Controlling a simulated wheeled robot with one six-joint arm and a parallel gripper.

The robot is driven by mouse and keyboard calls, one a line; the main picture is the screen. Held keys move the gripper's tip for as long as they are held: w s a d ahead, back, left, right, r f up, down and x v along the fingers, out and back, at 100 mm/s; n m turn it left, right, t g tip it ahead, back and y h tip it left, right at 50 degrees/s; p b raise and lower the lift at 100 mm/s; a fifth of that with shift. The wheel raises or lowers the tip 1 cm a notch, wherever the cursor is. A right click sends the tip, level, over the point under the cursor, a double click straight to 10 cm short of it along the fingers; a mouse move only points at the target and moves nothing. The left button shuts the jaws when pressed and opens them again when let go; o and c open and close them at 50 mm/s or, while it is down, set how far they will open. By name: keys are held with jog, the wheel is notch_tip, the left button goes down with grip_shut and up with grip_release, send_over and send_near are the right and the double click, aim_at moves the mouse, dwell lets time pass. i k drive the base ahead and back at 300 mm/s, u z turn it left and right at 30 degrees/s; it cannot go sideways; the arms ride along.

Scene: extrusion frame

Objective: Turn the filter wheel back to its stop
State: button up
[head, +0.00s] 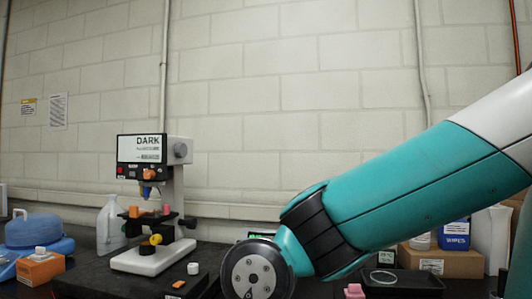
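A white microscope-like instrument (176,205) stands on the dark bench at left. Its screen (140,148) reads DARK, with smaller lines too small to read. An orange part (149,174) sits just below the screen, above a blue tip; it may be the filter wheel, but I cannot be sure. Small orange and pink pieces sit on its black stage. A yellow round knob (155,239) is low on the stand, and a grey round knob (180,150) is at the head's right side. My arm reaches in from the right; my gripper is out of view, well apart from the visible instrument.
A clear bottle (110,226) and a blue container (38,232) stand left of the instrument, with an orange-and-white box (40,268) in front. Small orange-and-white pieces lie on the bench. At right are a black tray (402,281), a cardboard box (440,262) and a wipes tub (454,235).

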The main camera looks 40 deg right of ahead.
aim_at(181, 149)
jog(key=z, duration=0.7)
jog(key=i, duration=0.4)
